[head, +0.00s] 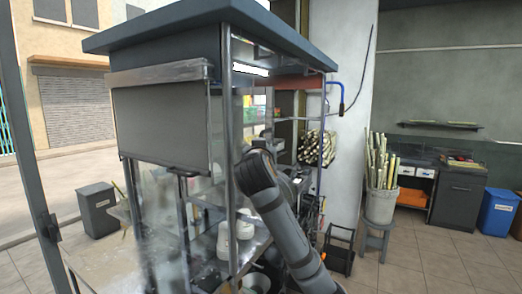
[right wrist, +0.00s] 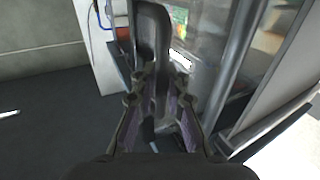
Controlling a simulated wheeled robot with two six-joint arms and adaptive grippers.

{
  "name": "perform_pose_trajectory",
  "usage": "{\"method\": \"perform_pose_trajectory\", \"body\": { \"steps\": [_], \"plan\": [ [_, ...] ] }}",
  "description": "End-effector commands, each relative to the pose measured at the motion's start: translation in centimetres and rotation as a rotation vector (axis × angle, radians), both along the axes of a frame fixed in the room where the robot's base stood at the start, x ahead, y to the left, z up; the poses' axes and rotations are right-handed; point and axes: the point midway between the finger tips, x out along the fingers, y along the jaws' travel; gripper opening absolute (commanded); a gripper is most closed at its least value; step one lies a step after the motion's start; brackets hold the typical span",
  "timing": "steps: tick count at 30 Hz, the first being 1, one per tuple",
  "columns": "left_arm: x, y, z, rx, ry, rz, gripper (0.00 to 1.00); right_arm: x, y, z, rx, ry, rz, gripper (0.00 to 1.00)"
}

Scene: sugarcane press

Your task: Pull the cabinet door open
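A dark cabinet (head: 458,203) stands against the far wall at the right of the head view; its front looks closed. A grey arm of mine rises from the bottom centre of the head view beside the stall's metal post. I cannot make out its gripper there. In the right wrist view my right gripper (right wrist: 160,85) has its two fingers spread apart, with no held object visible between them. A dark rounded bar (right wrist: 152,45) shows beyond the fingers; I cannot tell what it belongs to. My left gripper is not in view.
A roofed stall (head: 160,120) with glass panels and metal posts stands close in front. A bucket of canes (head: 380,205) rests on a stool to the right. A blue bin (head: 499,212) stands beside the cabinet. Tiled floor before the cabinet is clear.

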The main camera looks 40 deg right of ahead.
Motion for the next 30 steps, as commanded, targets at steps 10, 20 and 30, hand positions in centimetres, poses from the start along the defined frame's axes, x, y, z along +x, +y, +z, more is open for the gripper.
{"method": "perform_pose_trajectory", "body": {
  "steps": [10,20,30],
  "plan": [
    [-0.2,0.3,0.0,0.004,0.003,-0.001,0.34,0.0,0.0,-0.1,0.001,0.000,0.001,0.33],
    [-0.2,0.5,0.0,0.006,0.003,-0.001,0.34,-2.5,3.1,0.0,0.004,-0.006,0.009,0.33],
    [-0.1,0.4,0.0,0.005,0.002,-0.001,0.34,-7.0,8.0,-0.1,0.006,-0.003,0.008,0.33]
  ]
}}
